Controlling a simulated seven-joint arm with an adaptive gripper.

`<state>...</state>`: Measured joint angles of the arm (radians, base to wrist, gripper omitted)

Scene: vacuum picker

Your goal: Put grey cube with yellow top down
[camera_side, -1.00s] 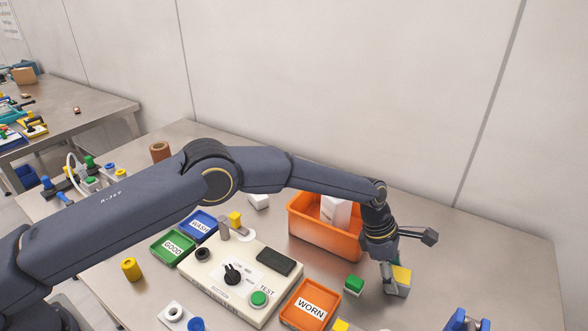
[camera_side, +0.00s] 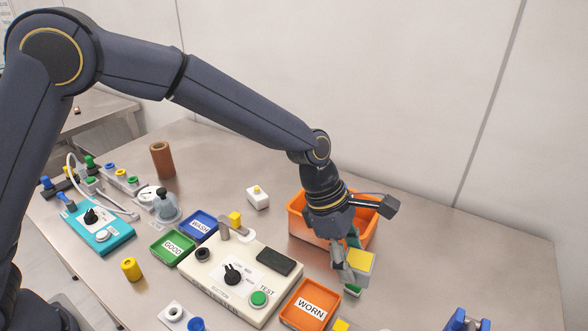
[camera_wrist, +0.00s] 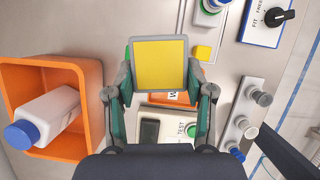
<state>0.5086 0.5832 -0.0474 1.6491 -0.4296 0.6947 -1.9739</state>
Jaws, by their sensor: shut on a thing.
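In the side view a green-topped block (camera_side: 352,290) shows only partly, below the held cube.
The orange bin (camera_side: 298,222) holds a white bottle with a blue cap (camera_wrist: 46,116). The orange WORN tray (camera_side: 310,304), the beige test box (camera_side: 222,290), the green GOOD tray (camera_side: 172,248) and the blue WASH tray (camera_side: 200,226) stand left of the cube. Bare table (camera_side: 450,260) lies to the right.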

